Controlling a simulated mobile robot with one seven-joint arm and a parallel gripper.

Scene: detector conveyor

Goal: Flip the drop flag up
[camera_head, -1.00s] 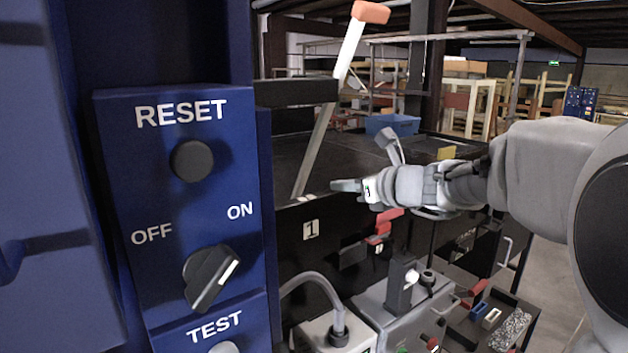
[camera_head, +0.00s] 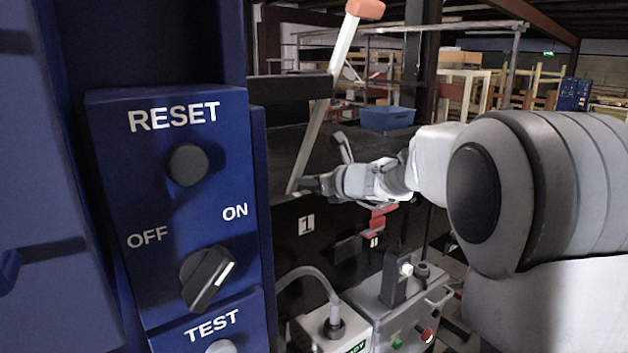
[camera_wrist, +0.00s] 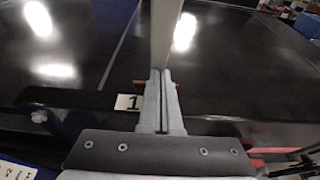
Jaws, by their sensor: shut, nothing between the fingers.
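The drop flag (camera_head: 343,48) is a pale flat bar with an orange tip. In the head view it stands up from the black conveyor edge, leaning right, and its middle passes by a dark horizontal bar. My gripper (camera_head: 303,184) is shut and empty, with its fingertips close beside the flag's lower end. In the wrist view the flag (camera_wrist: 164,30) rises from just beyond the fingertips of my gripper (camera_wrist: 161,74). I cannot tell whether they touch it.
A blue control box (camera_head: 175,215) with RESET, OFF/ON and TEST controls fills the left. The dark conveyor (camera_head: 290,150) carries a "1" label (camera_head: 306,225) on its side. A grey box with a lever (camera_head: 397,275) stands below my arm. A blue bin (camera_head: 387,118) is behind.

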